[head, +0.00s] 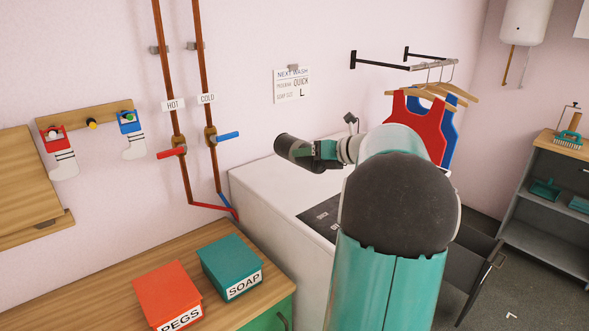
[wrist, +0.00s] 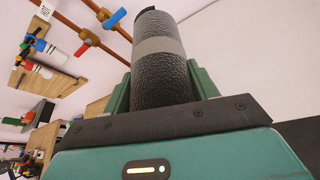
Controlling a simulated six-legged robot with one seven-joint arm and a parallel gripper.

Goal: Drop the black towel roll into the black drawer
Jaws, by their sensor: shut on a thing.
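The black towel roll (head: 293,151) is a dark textured cylinder with a grey band, held clear above the white cabinet. In the wrist view the towel roll (wrist: 160,75) stands out between the two green fingers. My gripper (head: 316,152) is shut on it, with a finger on each side; the gripper also fills the lower wrist view (wrist: 162,92). The black drawer (head: 468,262) is at the lower right of the head view, pulled out, with a metal handle at its front. My arm hides part of it, and its inside shows only partly.
The white cabinet (head: 262,192) stands below the gripper. Red and blue vests (head: 418,120) hang from a wall rail behind my arm. Copper pipes (head: 170,90) run down the wall at left. A wooden counter holds a PEGS box (head: 167,293) and a SOAP box (head: 229,262). Grey shelves (head: 545,235) stand far right.

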